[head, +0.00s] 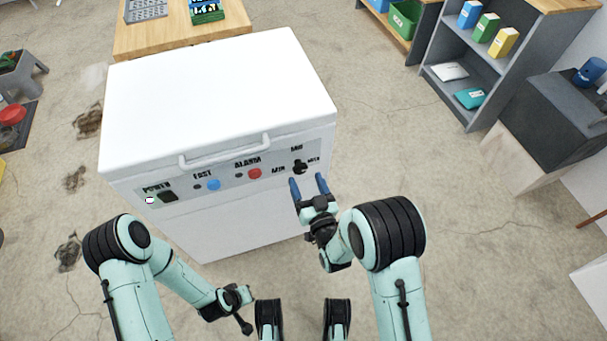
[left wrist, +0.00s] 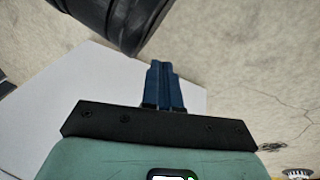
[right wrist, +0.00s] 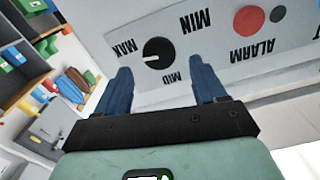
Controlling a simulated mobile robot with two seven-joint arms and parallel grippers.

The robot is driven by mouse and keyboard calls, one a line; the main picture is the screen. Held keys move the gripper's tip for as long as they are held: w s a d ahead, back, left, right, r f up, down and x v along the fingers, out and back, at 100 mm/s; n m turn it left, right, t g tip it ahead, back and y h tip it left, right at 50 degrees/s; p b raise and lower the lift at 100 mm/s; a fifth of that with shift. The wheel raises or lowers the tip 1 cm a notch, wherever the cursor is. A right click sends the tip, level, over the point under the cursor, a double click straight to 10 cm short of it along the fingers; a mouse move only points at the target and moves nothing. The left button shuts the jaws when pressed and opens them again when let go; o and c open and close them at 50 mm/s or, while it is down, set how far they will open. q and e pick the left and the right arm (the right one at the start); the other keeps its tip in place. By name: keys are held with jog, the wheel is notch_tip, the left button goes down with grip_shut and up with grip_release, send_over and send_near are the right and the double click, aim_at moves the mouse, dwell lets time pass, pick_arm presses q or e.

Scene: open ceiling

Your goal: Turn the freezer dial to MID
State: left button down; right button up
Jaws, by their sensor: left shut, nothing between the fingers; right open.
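The white chest freezer (head: 220,85) stands in front of me with a grey control panel on its front. Its black freezer dial (head: 300,167) is at the panel's right end and shows close in the right wrist view (right wrist: 158,52). There its white mark points left, towards the MAX side, with MID below the dial and MIN at the upper right. My right gripper (head: 309,182) is open just in front of the dial, its blue fingers apart and not visibly touching it. My left gripper (left wrist: 164,70) is shut and empty, low in front of the freezer.
Left of the dial, the panel carries a red ALARM button (head: 254,173), a blue FAST button (head: 213,185) and a black POWER switch (head: 169,196). A handle (head: 225,150) juts out above them. A wooden table (head: 170,35) stands behind, and a grey shelf (head: 450,85) stands right.

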aim_at(301, 170)
jog(key=shift+x, duration=1.7)
pick_arm(q)
jog(key=shift+s+a+f, duration=0.1)
jog(key=shift+s+f, duration=0.45)
jog(key=shift+s, duration=0.1)
pick_arm(e)
jog(key=c, duration=1)
